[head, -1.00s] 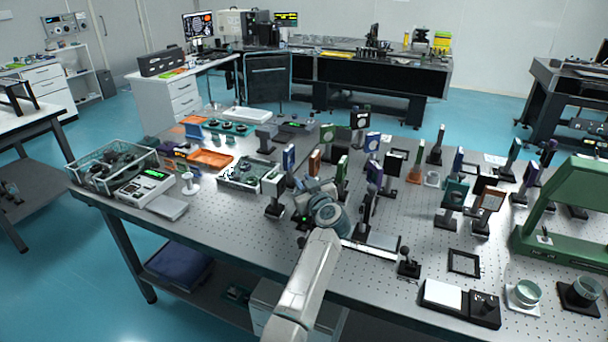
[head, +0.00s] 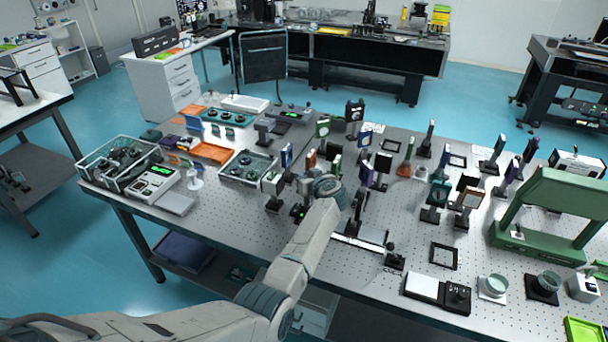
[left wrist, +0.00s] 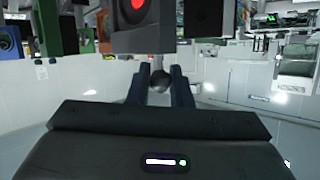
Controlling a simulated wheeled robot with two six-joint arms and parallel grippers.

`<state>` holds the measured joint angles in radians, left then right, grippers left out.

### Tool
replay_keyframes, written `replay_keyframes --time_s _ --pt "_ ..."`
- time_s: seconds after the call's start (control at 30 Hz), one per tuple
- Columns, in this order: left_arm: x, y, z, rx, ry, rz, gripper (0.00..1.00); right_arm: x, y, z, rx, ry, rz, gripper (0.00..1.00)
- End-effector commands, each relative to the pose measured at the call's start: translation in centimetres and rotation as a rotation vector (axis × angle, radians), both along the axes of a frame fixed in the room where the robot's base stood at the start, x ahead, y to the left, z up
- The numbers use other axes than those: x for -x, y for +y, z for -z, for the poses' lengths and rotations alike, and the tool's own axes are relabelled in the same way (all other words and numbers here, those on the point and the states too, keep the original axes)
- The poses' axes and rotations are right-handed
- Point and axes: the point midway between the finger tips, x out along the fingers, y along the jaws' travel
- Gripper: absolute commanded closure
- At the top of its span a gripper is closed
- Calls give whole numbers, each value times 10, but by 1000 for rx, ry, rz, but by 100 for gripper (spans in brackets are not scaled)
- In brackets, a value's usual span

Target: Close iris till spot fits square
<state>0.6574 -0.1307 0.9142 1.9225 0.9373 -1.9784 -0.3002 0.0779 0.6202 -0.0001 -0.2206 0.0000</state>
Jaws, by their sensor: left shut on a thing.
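My left arm reaches in from the bottom left in the head view, and its gripper (head: 312,187) is among the upright optic mounts near the table's middle. Its fingertips are hard to make out there. In the left wrist view the left gripper (left wrist: 160,84) is shut on a small dark round knob (left wrist: 160,80), below a grey block-like mount (left wrist: 145,38). A bright red spot (left wrist: 137,4) shows on that mount at the top edge, partly cut off. I cannot tell the iris opening or the square apart in these views. My right gripper is not in view.
Several mounts crowd the optical table (head: 330,270) around my gripper. A black square frame (head: 444,256) lies to the right, before a green arch (head: 545,215). A black-and-white device (head: 437,291) stands at the front edge. A glass-walled box (head: 120,165) stands left.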

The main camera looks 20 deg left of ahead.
Motion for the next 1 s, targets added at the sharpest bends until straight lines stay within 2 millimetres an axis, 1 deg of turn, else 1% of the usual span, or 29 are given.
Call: replay_keyframes --time_s 0.1,0.3,0.77,0.8,0.87,0.9,1.0 --pt "-3 0 2 -1 53 -1 100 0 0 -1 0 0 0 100" --pt "-6 0 2 -3 100 0 100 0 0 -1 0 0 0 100" --pt "-7 0 3 -2 113 0 100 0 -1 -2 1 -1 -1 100" --pt "-7 0 3 -2 113 0 78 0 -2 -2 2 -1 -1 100" --pt "-7 0 3 -3 113 0 66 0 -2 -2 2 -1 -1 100" --pt "-7 0 3 -2 112 -1 62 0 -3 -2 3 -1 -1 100" --pt "-7 0 2 -3 111 0 62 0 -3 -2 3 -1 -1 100"
